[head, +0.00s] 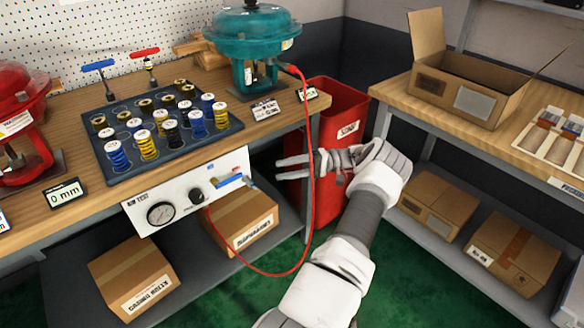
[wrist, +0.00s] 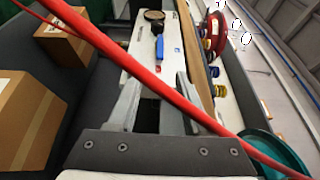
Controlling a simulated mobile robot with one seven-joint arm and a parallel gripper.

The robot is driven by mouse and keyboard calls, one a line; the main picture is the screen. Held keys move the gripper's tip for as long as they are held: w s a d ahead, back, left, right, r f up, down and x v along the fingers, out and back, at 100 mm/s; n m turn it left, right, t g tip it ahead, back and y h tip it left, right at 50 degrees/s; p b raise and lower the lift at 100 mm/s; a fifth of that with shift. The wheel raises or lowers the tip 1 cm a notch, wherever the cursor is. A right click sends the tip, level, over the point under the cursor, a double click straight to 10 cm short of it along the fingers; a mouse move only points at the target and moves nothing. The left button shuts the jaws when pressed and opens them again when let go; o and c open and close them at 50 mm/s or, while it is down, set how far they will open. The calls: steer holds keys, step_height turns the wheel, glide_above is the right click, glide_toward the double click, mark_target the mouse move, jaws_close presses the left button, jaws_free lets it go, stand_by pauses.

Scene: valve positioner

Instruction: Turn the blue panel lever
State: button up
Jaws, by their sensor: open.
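The blue panel lever (head: 229,182) sits at the right end of the white control panel (head: 170,205) on the bench front. It also shows in the wrist view (wrist: 159,48), above and beyond my fingertips. My gripper (head: 279,169) is open and empty, to the right of the lever and apart from it, with its fingers pointing left towards the panel. In the wrist view the open fingers (wrist: 157,84) have the lever roughly in line with their gap. A red hose (wrist: 150,80) crosses this view diagonally and hides part of the fingers.
The red hose (head: 311,180) hangs from the teal actuator (head: 250,42) and loops down to the panel. A red bin (head: 335,110) stands behind my gripper. Cardboard boxes (head: 243,222) sit on the shelf below. A tray of springs (head: 110,165) lies on the bench.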

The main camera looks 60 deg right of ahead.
steer(key=shift+v, duration=0.9)
